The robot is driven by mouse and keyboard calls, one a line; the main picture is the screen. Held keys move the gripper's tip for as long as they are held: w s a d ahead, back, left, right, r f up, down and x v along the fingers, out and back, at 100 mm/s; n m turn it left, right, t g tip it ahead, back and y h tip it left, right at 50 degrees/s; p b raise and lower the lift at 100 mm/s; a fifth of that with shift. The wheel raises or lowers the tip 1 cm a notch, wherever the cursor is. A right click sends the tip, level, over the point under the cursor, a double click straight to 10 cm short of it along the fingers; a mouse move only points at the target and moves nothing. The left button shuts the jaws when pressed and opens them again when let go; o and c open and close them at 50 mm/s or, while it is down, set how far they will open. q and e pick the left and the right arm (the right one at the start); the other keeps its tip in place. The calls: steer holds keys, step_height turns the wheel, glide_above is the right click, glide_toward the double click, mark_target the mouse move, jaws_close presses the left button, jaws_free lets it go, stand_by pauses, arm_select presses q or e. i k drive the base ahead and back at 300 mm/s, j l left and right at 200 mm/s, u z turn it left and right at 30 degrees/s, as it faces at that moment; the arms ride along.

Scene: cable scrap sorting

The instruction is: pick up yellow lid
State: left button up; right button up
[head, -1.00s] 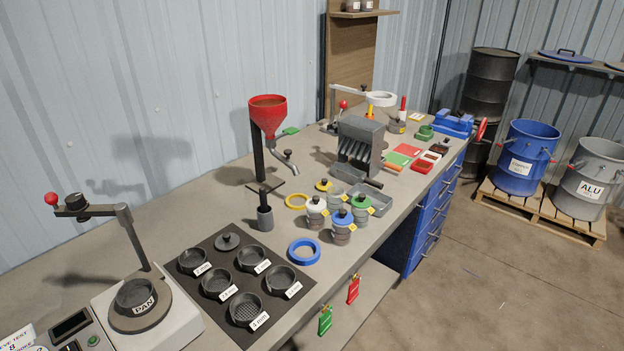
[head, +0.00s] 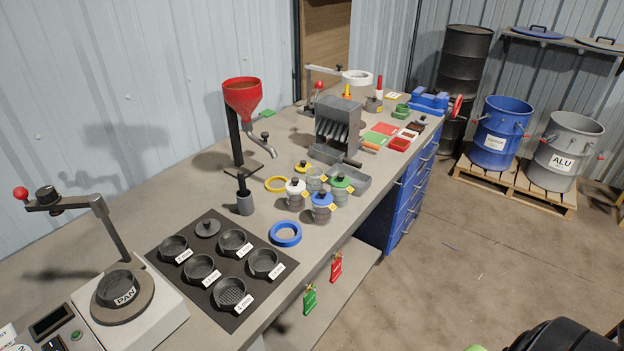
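The yellow lid (head: 302,168) is a small round disc with a dark knob. In the head view it sits at the middle of the bench, just behind the group of jars. It appears to lie next to a grey jar (head: 315,181) that shows no coloured lid. A white-lidded jar (head: 297,198), a blue-lidded jar (head: 322,207) and a green-lidded jar (head: 340,190) stand close in front and to the right. Neither of my grippers can be made out.
A red funnel (head: 241,97) on a stand rises left of the lid. A grey slotted box (head: 338,128) stands behind it. A blue ring (head: 285,234) and a black mat (head: 160,262) with several pans are nearer. A dark rounded part, probably mine, shows at lower right.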

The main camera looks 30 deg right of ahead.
mark_target(302, 166)
steer(key=u, duration=0.5)
steer(key=k+l+u, duration=0.1)
steer(key=l+u, duration=0.2)
steer(key=l, duration=0.15)
steer(key=k+l+u, duration=0.1)
steer(key=l+u, duration=0.25)
steer(key=k+l+u, duration=0.3)
steer(key=l, duration=0.15)
steer(key=k+l+u, duration=0.1)
steer(key=l+u, duration=0.2)
steer(key=l, duration=0.1)
